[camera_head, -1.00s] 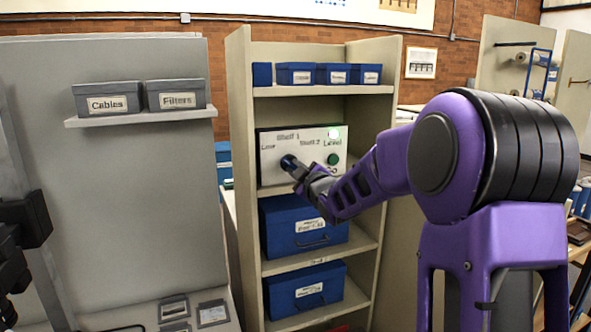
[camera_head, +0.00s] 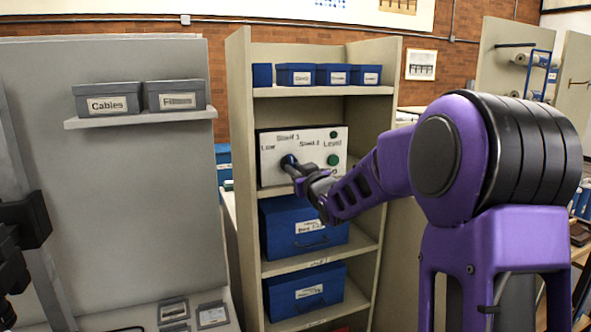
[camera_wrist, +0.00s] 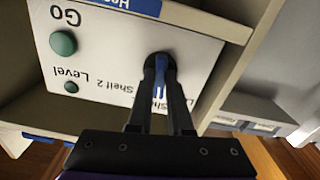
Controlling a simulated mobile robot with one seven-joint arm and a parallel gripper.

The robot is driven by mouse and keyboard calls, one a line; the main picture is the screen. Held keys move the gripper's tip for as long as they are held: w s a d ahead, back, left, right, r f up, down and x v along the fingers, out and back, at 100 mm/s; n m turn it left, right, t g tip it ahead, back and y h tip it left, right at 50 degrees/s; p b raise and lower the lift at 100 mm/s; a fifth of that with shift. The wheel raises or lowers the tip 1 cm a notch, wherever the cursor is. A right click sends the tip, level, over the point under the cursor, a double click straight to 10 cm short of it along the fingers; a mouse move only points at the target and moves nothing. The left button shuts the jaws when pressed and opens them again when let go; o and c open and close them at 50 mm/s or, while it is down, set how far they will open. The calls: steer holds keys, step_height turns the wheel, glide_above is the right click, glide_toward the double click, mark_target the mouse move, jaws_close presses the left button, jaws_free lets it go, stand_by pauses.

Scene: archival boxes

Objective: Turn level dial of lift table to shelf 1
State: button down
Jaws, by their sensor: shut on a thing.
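The white control panel (camera_head: 310,168) stands in a bay of the grey shelf unit, marked Low, Shelf 1, Shelf 2 and Level. The level dial (camera_head: 287,160) is a dark round knob at its left, below the Shelf 1 label. My gripper (camera_head: 295,168) reaches it from the front right. In the wrist view, both fingers of my gripper (camera_wrist: 162,78) are shut on the blue grip of the dial (camera_wrist: 161,68). The fingers cover part of the labels, and I cannot tell which mark the dial points to. A green Go button (camera_wrist: 63,43) sits on the panel.
A small round lamp (camera_head: 334,134) on the panel is dark. Blue boxes stand on the boards above (camera_head: 296,74) and below (camera_head: 302,226) the panel. At left a grey panel carries a shelf (camera_head: 140,117) with the Cables and Filters boxes.

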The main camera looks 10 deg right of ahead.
steer(key=shift+r+m, duration=0.1)
steer(key=shift+m, duration=0.6)
steer(key=c, duration=0.8)
jaws_free()
steer(key=shift+c, duration=0.2)
steer(key=shift+s, duration=0.15)
